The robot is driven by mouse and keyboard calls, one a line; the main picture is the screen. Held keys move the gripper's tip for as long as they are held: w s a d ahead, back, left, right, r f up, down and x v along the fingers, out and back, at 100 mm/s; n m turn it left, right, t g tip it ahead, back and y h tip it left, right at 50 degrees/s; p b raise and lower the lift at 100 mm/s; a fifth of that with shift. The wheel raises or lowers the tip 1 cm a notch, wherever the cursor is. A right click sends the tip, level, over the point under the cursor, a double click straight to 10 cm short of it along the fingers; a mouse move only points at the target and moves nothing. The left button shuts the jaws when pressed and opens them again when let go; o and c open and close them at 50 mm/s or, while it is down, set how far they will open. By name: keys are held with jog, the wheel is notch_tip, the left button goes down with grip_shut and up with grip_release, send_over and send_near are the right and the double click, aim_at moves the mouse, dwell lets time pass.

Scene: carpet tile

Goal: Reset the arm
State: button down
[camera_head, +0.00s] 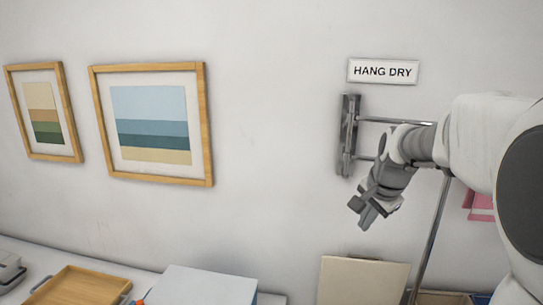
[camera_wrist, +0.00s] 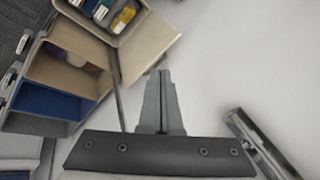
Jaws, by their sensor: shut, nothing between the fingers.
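My gripper (camera_head: 368,217) is raised in front of the white wall at the right of the head view, its fingers pointing down and left. In the wrist view my gripper (camera_wrist: 160,75) shows with its two grey fingers together and nothing between them. My white and grey arm reaches in from the right edge of the head view. The gripper hangs just below and right of a metal wall bracket (camera_head: 347,135), and appears apart from it.
A metal rod bracket also shows in the wrist view (camera_wrist: 262,145). A HANG DRY sign (camera_head: 383,71) and two framed pictures (camera_head: 152,124) (camera_head: 43,112) hang on the wall. Below are a wooden tray (camera_head: 80,288), a pale box (camera_head: 203,287) and a cream panel (camera_head: 362,280). Compartments (camera_wrist: 50,102) show in the wrist view.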

jog(key=s+a+n, duration=0.3)
jog(key=s+n, duration=0.3)
jog(key=s, duration=0.7)
jog(key=s+a+n, duration=0.4)
jog(key=s+n, duration=0.1)
jog(key=s, duration=0.8)
jog(key=shift+n+t, duration=0.3)
jog(key=shift+n, duration=0.1)
jog(key=shift+d, duration=0.1)
